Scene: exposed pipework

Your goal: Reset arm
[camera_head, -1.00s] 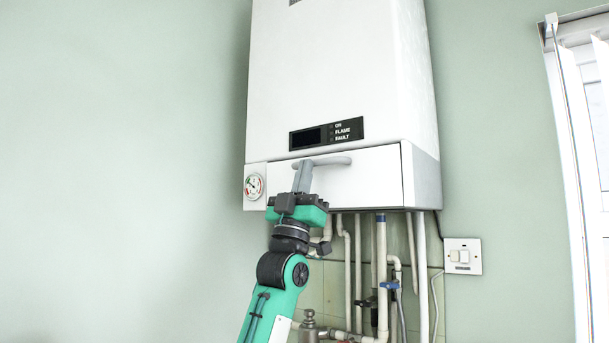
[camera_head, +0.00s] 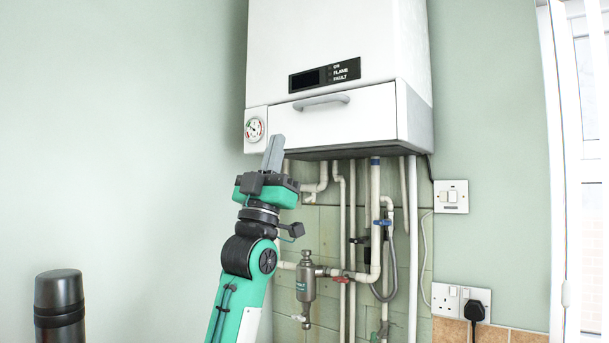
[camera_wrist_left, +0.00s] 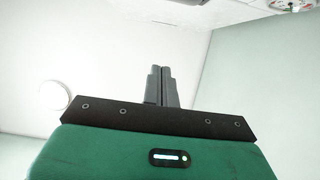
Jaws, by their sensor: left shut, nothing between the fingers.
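My left gripper (camera_head: 273,153) is green and black with grey fingers. That panel looks shut. My right gripper is not in view.
The white boiler (camera_head: 335,35) hangs on the green wall. A pressure gauge (camera_head: 254,130) sits at its lower left. Pipes (camera_head: 375,220) run below it, with a metal filter canister (camera_head: 306,278). A dark cylinder (camera_head: 60,305) stands at lower left. Sockets (camera_head: 461,301) are at right.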

